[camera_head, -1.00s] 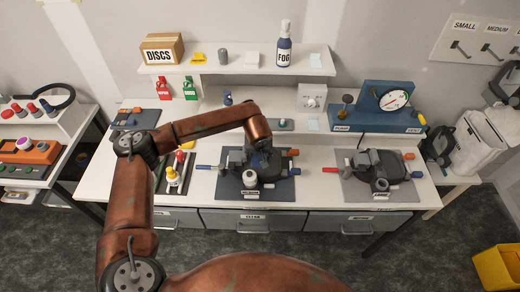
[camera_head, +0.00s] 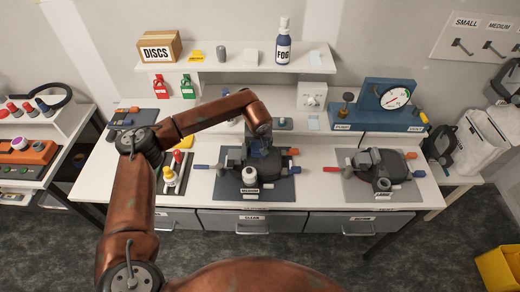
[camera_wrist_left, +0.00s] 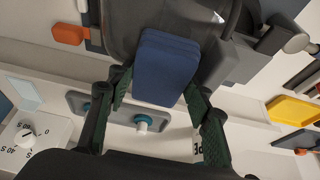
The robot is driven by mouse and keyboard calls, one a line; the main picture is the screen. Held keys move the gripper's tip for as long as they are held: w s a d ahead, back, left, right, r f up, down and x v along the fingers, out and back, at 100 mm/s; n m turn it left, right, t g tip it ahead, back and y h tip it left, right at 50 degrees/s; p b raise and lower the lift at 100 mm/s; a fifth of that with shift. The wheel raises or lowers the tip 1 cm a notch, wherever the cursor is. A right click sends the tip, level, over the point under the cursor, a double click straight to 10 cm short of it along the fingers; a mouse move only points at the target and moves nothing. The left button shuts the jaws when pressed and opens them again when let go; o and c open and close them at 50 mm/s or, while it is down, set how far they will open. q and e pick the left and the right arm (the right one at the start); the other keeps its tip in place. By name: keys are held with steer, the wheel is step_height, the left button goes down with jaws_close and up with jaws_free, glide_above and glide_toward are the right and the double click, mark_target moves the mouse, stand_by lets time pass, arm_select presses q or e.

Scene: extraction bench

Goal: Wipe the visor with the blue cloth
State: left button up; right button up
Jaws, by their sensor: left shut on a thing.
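My left gripper (camera_head: 259,143) hangs over the dark mask on the middle mat and is shut on the blue cloth. In the left wrist view the blue cloth (camera_wrist_left: 166,68) is a folded pad between the gripper's green-lined fingers (camera_wrist_left: 160,105). The pad lies over the dark visor (camera_wrist_left: 170,18) of the mask; I cannot tell whether it touches. My right gripper is not in view.
Another mask (camera_head: 380,168) lies on a grey mat to the right. A blue gauge stand (camera_head: 375,117) stands behind it. A shelf (camera_head: 220,65) with a fog bottle (camera_head: 283,48) is at the back. Yellow and red-topped items (camera_head: 169,175) stand left of the middle mat.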

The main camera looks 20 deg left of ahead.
mark_target(258, 156)
arm_select(q)
steer(key=shift+w+a+f, duration=0.1)
steer(key=shift+w+a, duration=0.1)
steer(key=shift+a, duration=0.1)
steer(key=shift+s+d+p, duration=0.2)
steer(key=shift+s+p, duration=0.1)
steer(key=shift+s, duration=0.25)
steer(key=shift+s+d, duration=0.2)
steer(key=shift+s, duration=0.5)
steer(key=shift+s+d+p, duration=0.25)
steer(key=shift+s, duration=0.5)
steer(key=shift+s+d+p, duration=0.2)
steer(key=shift+s, duration=0.55)
steer(key=shift+w+r+p, duration=0.1)
steer(key=shift+r+p, duration=1)
steer(key=shift+r, duration=2)
